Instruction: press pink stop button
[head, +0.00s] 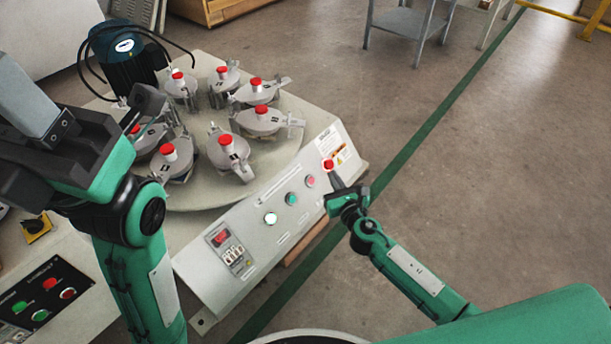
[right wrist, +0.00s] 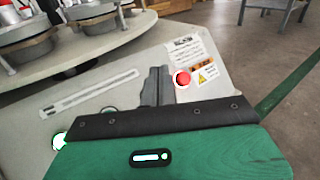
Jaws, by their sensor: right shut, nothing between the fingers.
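The pink stop button (head: 310,181) is a small pink disc on the sloping white control panel (head: 215,283). It sits between a green button (head: 291,198) and a red button (head: 328,164). My right gripper (head: 334,181) is shut and empty, just right of the pink button and below the red one in the head view. In the right wrist view, its closed fingers (right wrist: 156,88) point at the panel, left of the red button (right wrist: 182,78). The pink button does not show there. My left gripper (head: 32,95) is at the left edge; its jaw state is unclear.
A round table (head: 195,195) with several red-topped clamp units stands behind the panel. A lit white button (head: 270,218) and a red switch (head: 221,237) share the panel. Another control box (head: 45,300) is lower left. Open floor lies to the right.

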